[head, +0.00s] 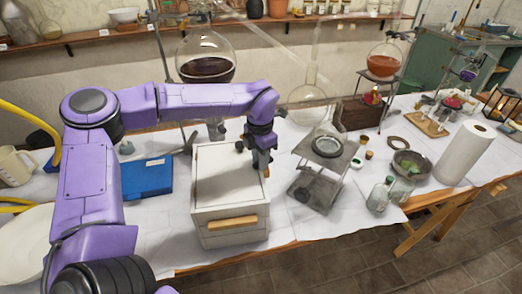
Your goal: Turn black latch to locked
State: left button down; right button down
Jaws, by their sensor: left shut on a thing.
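A white box (225,186) with a wooden front handle (231,222) stands on the cloth-covered table. My left arm, purple, reaches over from the left. My left gripper (263,169) points down at the right edge of the box, at its upper part. It is shut on the black latch, which the fingers and the wrist mostly hide, so I cannot tell which way the latch is turned. My right gripper is not in view.
A blue case (146,177) lies at left. Glass bottles (380,193), a mortar (410,162) and a paper roll (468,152) stand at right. A large dark-filled flask (206,66) is behind.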

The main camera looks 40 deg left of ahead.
pick_arm(q)
jog(key=m+p, duration=0.3)
jog(key=shift+w+a+r, duration=0.1)
jog(key=shift+a+r, duration=0.05)
jog(key=shift+r, duration=0.05)
jog(key=shift+f+m+p, duration=0.1)
jog(key=shift+m+p, duration=0.25)
jog(key=shift+m, duration=0.35)
jog(key=shift+f, duration=0.1)
jog(key=c, duration=1)
grip_release()
jog(key=shift+o, duration=0.2)
notch_tip(320, 180, up, 11)
jog(key=b, duration=0.2)
jog(key=shift+f, duration=0.2)
